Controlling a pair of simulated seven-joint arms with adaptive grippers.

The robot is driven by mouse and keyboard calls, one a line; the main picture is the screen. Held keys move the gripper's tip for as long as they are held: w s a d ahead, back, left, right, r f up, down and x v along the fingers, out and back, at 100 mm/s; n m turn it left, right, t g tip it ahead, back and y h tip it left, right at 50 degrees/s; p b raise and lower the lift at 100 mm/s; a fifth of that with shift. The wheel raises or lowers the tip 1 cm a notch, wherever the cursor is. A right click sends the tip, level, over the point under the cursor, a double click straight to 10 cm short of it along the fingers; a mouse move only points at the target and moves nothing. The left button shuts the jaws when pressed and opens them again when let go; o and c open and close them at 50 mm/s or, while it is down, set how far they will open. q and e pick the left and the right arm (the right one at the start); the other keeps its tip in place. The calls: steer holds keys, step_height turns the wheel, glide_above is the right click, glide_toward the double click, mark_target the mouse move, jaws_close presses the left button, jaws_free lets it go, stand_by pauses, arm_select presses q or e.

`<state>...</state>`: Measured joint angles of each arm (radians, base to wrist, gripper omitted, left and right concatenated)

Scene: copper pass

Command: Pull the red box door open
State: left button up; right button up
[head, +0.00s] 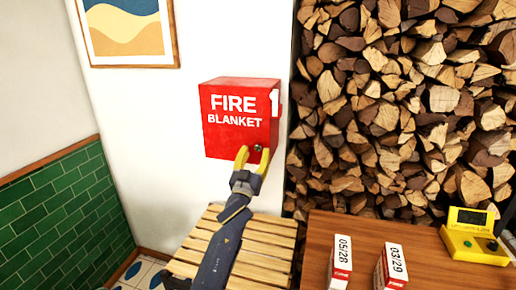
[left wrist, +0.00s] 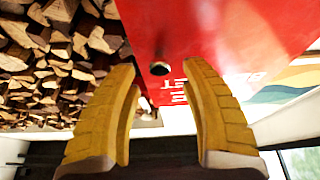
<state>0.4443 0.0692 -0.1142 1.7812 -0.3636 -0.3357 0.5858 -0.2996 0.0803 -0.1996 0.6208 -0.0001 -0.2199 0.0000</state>
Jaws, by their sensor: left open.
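The red box (head: 225,135), lettered "FIRE BLANKET", is fixed to the white wall, and its front door looks shut. A small dark round knob (head: 258,147) sits low on the front near its right side. A white mark or part (head: 274,102) shows at the upper right edge. My left gripper (head: 251,157), with yellow fingers, is open at the box's lower front, just below the knob. In the left wrist view the knob (left wrist: 160,68) shows between the two open fingertips (left wrist: 163,76), against the red face (left wrist: 220,40); contact cannot be told. My right gripper is not in view.
A slatted wooden bench (head: 265,245) stands below the box. Stacked firewood (head: 400,110) fills the right. A brown table (head: 365,230) at lower right holds two small labelled boxes (head: 341,262) and a yellow device (head: 474,240). A framed picture (head: 128,32) hangs at upper left.

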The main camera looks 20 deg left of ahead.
mark_target(258, 148)
arm_select(q)
steer(key=shift+x, duration=1.7)
steer(key=shift+o, duration=0.2)
jaws_close()
